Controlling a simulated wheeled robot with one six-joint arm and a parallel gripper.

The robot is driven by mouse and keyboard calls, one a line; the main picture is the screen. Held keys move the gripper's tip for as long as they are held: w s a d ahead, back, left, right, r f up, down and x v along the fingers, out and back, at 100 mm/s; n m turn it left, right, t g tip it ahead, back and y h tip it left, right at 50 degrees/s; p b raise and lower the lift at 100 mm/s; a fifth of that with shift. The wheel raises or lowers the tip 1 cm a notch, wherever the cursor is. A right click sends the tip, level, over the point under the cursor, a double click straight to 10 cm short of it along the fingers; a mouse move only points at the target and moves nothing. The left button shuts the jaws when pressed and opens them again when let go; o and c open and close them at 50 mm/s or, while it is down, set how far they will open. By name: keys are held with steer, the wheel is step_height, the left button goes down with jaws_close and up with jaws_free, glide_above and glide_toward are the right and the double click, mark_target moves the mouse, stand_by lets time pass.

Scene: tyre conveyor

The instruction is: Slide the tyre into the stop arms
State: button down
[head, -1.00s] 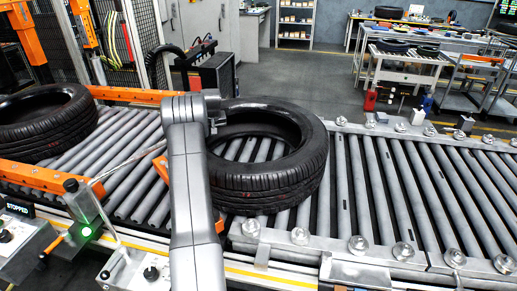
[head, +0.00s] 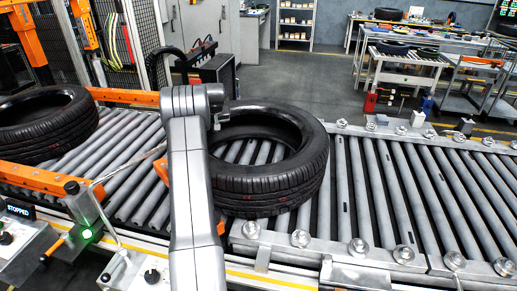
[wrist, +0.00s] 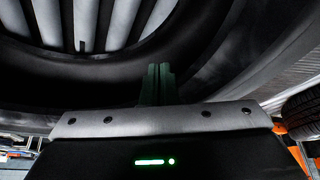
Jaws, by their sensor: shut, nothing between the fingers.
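A black tyre (head: 272,190) lies flat on the roller conveyor, just right of my arm in the head view. Orange pieces that look like the stop arms (head: 161,169) show at its left, with another orange bit (head: 220,226) by its lower left; my arm hides much of them. My gripper is at the tyre's far left rim in the head view, its fingers mostly hidden there. In the wrist view my gripper (wrist: 158,82) is shut and empty, with the tyre's dark curved wall (wrist: 225,50) around it. I cannot tell whether the fingers touch the tyre.
A second tyre (head: 45,135) lies at the far left of the conveyor. Orange rails (head: 60,182) edge the left section. A control box reading STOPPED (head: 20,212) with a green light stands front left. Bare rollers (head: 400,180) extend to the right, bordered by metal rails with round studs.

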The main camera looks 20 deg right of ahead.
step_height(320, 180, up, 9)
steer(key=p, duration=0.4)
stand_by(1.4)
